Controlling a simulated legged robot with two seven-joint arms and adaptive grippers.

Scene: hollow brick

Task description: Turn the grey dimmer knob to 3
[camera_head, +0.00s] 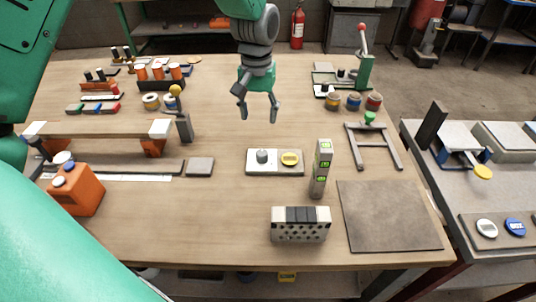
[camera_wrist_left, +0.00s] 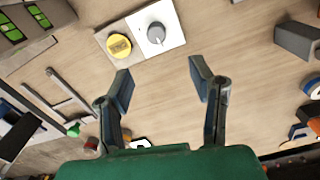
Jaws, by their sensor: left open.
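The grey dimmer knob (camera_head: 262,156) sits on the left part of a pale plate (camera_head: 275,169) lying on the workbench. A yellow knob (camera_head: 290,158) is beside it on the same plate. In the left wrist view the grey knob (camera_wrist_left: 156,34) is at the top, with a small pointer mark; the scale numbers are too small to read. My left gripper (camera_head: 258,118) is open and empty, above the bench and behind the plate in the head view. In the left wrist view its two fingers (camera_wrist_left: 160,85) are spread apart, clear of the knob. My right gripper is not in view.
An upright level with green vials (camera_head: 321,168) stands just right of the plate. A perforated hollow brick (camera_head: 300,224) is in front, and a dark mat (camera_head: 388,215) lies to the right. A grey block (camera_head: 200,167) lies left of the plate. The bench directly in front of the plate is clear.

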